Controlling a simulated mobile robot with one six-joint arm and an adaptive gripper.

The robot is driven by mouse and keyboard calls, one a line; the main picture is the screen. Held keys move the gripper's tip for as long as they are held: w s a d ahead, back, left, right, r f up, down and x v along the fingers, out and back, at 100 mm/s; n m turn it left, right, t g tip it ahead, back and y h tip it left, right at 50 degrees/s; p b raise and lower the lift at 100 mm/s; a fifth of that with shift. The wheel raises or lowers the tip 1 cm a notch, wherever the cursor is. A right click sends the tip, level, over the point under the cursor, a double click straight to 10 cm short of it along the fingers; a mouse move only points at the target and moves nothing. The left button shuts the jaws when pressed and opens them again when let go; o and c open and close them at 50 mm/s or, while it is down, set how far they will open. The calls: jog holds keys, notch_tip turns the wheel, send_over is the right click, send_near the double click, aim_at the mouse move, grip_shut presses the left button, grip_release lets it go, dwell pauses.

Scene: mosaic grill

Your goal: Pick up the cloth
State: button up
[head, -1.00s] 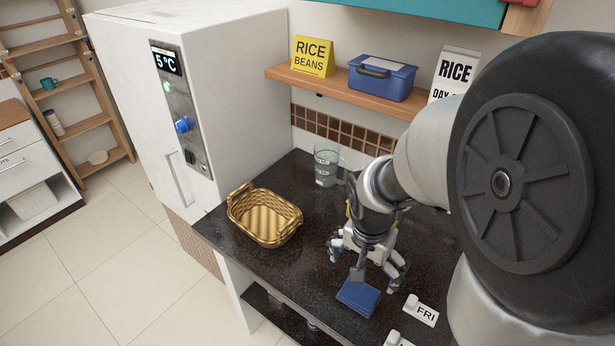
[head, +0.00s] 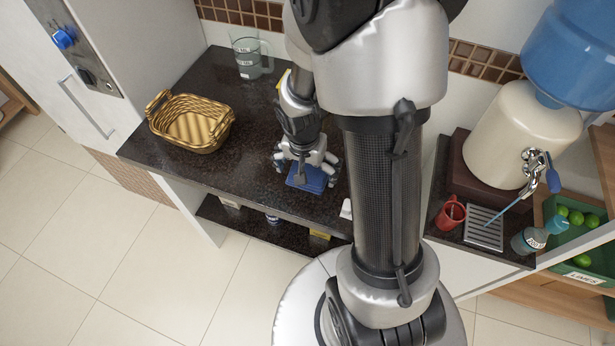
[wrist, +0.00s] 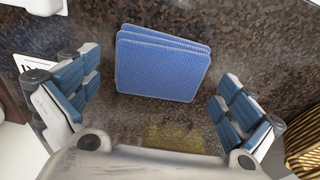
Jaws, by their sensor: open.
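The cloth (head: 311,178) is a blue, folded, squarish stack lying flat on the dark speckled counter (head: 235,163). In the wrist view the cloth (wrist: 163,65) shows its layered edges and woven surface, centred between the fingers and a little beyond them. My gripper (head: 306,172) is above the cloth, partly covering it in the head view. In the wrist view my gripper (wrist: 160,110) is open, with fingers apart on the left and right of the cloth and nothing between them touching it visibly.
A wicker basket (head: 191,124) stands to the left on the counter. A clear measuring jug (head: 249,58) is at the back. At right are a water dispenser (head: 522,135), a red mug (head: 451,213) and a crate of limes (head: 584,232). Counter between basket and cloth is clear.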

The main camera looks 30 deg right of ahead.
aim_at(308, 172)
jog(key=shift+f, duration=0.8)
jog(key=shift+r, duration=0.1)
jog(key=c, duration=0.9)
jog(key=shift+r, duration=0.1)
notch_tip(308, 172, up, 20)
jog(key=p, duration=0.7)
